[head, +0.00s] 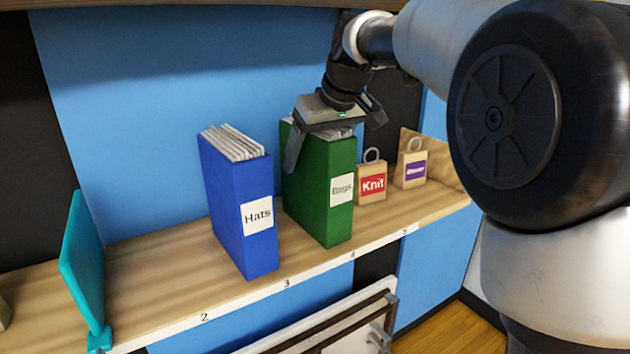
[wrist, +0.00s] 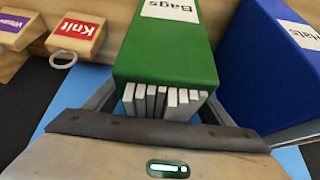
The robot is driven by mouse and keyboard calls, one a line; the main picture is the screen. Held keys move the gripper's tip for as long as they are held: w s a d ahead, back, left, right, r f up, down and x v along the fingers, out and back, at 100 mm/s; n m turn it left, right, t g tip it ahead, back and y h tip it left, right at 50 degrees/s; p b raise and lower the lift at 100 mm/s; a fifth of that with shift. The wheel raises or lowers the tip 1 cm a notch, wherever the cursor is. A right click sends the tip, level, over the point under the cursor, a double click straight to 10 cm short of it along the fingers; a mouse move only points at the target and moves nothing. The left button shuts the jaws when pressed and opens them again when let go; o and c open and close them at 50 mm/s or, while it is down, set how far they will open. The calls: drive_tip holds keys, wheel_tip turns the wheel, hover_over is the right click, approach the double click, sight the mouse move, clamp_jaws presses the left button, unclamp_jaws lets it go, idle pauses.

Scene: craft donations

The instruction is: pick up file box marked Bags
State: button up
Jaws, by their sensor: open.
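The green file box (head: 318,187) marked Bags stands upright on the wooden shelf in the head view, with white papers in its open top. It also fills the middle of the wrist view (wrist: 165,52), its label at the top edge. My gripper (head: 336,142) is open above the top of this box. One finger hangs down by the box's left side and the other is partly hidden at its right. In the wrist view the fingers show on both sides of the box, with the papers between them. I cannot tell whether they touch it.
A blue file box (head: 238,205) marked Hats stands close at left. Wooden tags marked Knit (head: 371,184) and a purple-labelled one (head: 411,170) stand at right. A teal bookend (head: 84,262) stands at far left, with bare shelf (head: 160,256) between it and the blue box.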

drive_tip(key=shift+f, duration=0.25)
idle(0.5)
clamp_jaws()
idle(0.4)
